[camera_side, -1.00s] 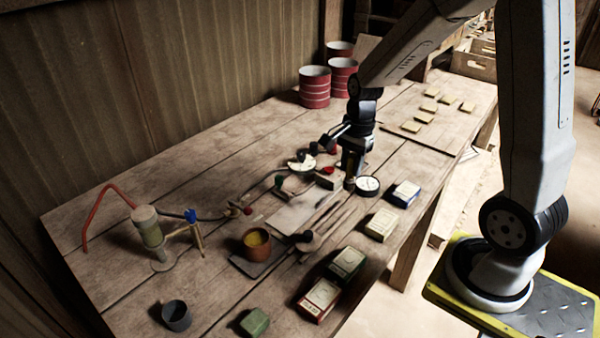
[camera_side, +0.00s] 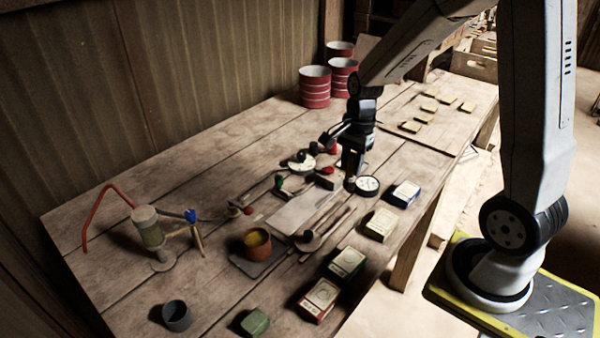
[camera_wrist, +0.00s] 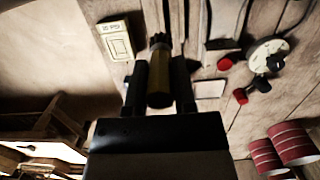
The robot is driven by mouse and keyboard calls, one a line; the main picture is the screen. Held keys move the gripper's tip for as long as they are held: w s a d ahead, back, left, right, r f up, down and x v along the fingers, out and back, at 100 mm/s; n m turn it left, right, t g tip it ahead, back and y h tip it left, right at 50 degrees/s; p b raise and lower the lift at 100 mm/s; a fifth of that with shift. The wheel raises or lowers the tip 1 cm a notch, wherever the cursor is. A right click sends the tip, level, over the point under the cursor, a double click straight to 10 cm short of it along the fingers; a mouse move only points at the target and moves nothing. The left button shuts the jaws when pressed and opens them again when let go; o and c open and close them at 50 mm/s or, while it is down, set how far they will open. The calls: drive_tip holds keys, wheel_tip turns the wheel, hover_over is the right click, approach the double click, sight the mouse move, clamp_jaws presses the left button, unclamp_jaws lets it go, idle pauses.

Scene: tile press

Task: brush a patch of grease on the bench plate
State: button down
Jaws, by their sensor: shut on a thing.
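In the wrist view, the fingers of my gripper (camera_wrist: 160,88) are shut on a yellow-brown cylinder with a dark tufted end, which looks like the brush (camera_wrist: 160,80). In the side view the brush is small and dark between the fingers, and I cannot tell whether its tip touches anything. A flat grey plate (camera_side: 292,216) lies on the bench left of and nearer than my gripper. I cannot make out a grease patch on it.
Red drums (camera_side: 315,86) stand at the back.

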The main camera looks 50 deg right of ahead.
drive_tip(key=shift+w+a, duration=0.1)
drive_tip(key=w+a+y, duration=0.2)
drive_tip(key=w+a, duration=0.2)
drive_tip(key=a, duration=0.6)
drive_tip(key=w+a+y, duration=0.2)
drive_tip(key=w+a, duration=0.3)
drive_tip(key=a, duration=0.4)
drive_tip(key=shift+a+r, duration=0.4)
drive_tip(key=shift+r, duration=0.05)
drive_tip(key=shift+f, duration=0.15)
drive_tip(key=shift+f, duration=2.85)
drive_tip(key=shift+f, duration=0.55)
drive_tip(key=shift+r, duration=0.15)
wheel_tip(320, 180, up, 7)
